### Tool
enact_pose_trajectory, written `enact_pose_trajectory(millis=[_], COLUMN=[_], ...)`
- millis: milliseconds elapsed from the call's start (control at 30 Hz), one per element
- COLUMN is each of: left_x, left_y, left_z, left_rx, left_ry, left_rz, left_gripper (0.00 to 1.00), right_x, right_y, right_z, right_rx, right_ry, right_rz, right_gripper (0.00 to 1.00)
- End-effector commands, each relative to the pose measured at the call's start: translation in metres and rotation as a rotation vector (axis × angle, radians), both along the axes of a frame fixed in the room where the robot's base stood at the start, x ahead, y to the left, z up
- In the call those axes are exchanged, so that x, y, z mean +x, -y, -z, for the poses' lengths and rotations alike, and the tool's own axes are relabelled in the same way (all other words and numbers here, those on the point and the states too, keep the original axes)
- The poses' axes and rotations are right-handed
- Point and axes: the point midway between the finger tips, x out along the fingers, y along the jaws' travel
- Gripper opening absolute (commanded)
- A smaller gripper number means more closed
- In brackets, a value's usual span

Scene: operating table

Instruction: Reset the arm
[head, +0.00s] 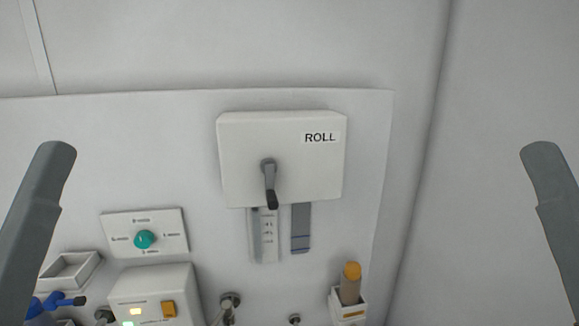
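A white box labelled ROLL (234,135) is on the pale panel, upper middle of the head view. A dark grey lever (270,184) on its front points down. A grey arm part of mine shows at the left edge and another at the right edge, both well apart from the box.
A small plate with a teal knob (145,239) sits lower left of the box. Below are a white unit with an orange switch (168,309), an open tray (71,270) and an orange-capped item (351,283) in a holder. A scale strip (268,235) and a grey strip (301,229) hang under the box.

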Motion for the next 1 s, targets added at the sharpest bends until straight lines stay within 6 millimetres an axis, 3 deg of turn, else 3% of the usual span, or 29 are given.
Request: enact_pose_trajectory(millis=[33, 200, 300, 400, 533, 1000], left_x=[0.0, 0.0, 0.0, 0.0, 0.0, 0.0], left_y=[0.0, 0.0, 0.0, 0.0, 0.0, 0.0], left_z=[-0.045, -0.13, -0.171, -0.197, -0.209, -0.206], left_rx=[0.001, 0.001, 0.001, 0.001, 0.001, 0.001], left_ry=[0.0, 0.0, 0.0, 0.0, 0.0, 0.0], left_rz=[-0.001, -0.002, -0.002, -0.003, -0.003, -0.004], left_gripper=[0.8, 0.8, 0.8, 0.8, 0.8, 0.8], right_x=[0.0, 0.0, 0.0, 0.0, 0.0, 0.0], right_y=[0.0, 0.0, 0.0, 0.0, 0.0, 0.0], right_z=[-0.045, -0.131, -0.172, -0.198, -0.21, -0.206], right_rx=[0.0, 0.0, 0.0, 0.0, 0.0, 0.0], right_ry=[0.0, 0.0, 0.001, 0.0, 0.0, -0.001], right_rz=[0.0, 0.0, 0.0, 0.0, 0.0, 0.0], right_gripper=[0.5, 0.5, 0.5, 0.5, 0.5, 0.5])
